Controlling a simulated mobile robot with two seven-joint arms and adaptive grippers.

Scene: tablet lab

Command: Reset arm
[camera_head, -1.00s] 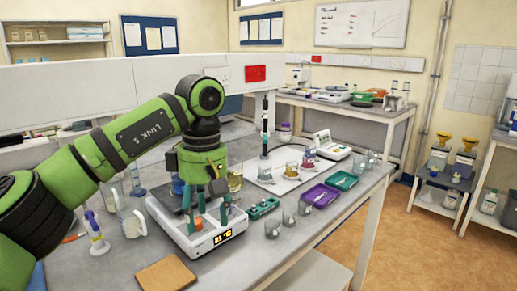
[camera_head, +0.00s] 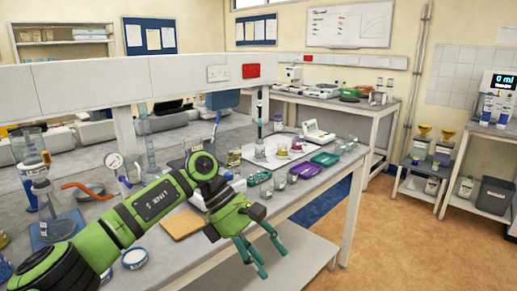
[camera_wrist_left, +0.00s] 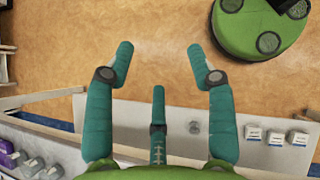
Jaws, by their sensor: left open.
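My left arm is green and comes in from the lower left in the head view. Its gripper (camera_head: 264,256) has teal fingers, spread apart and empty, and hangs beyond the front edge of the lab bench (camera_head: 330,186). My right gripper is not in view.
A brown board (camera_head: 182,224) lies on the bench beside my arm. A purple tray (camera_head: 305,170) and a green tray (camera_head: 325,159) lie further right. Glassware crowds the left. A lower shelf (camera_head: 300,258) is under the bench. The floor at right is open.

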